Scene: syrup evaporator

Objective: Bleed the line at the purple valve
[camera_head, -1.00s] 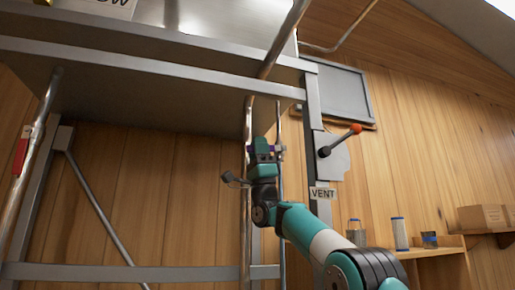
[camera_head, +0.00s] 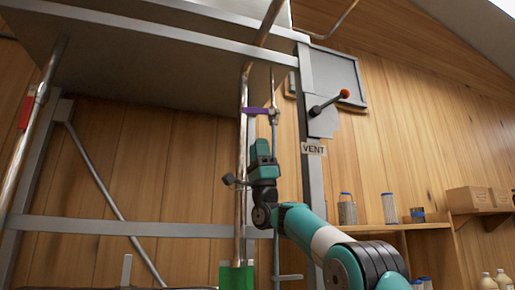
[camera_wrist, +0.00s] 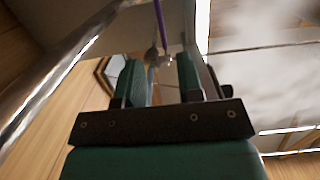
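The purple valve handle (camera_head: 257,111) lies crosswise on a thin vertical pipe beside a thicker steel pipe, under the evaporator pan. It also shows in the wrist view as a narrow purple strip (camera_wrist: 158,20), beyond the fingertips. My gripper (camera_head: 263,142) is below the handle in the head view, pointing up and apart from it. In the wrist view my gripper (camera_wrist: 160,75) has its two green fingers spread with nothing between them. The valve body is small and partly hidden behind the fingers.
A black lever with an orange knob (camera_head: 330,103) is at right above the VENT sign (camera_head: 313,149). A red handle (camera_head: 26,108) is on the left pipe. A green container (camera_head: 237,277) stands below. The thick steel pipe (camera_head: 242,180) runs close beside my gripper.

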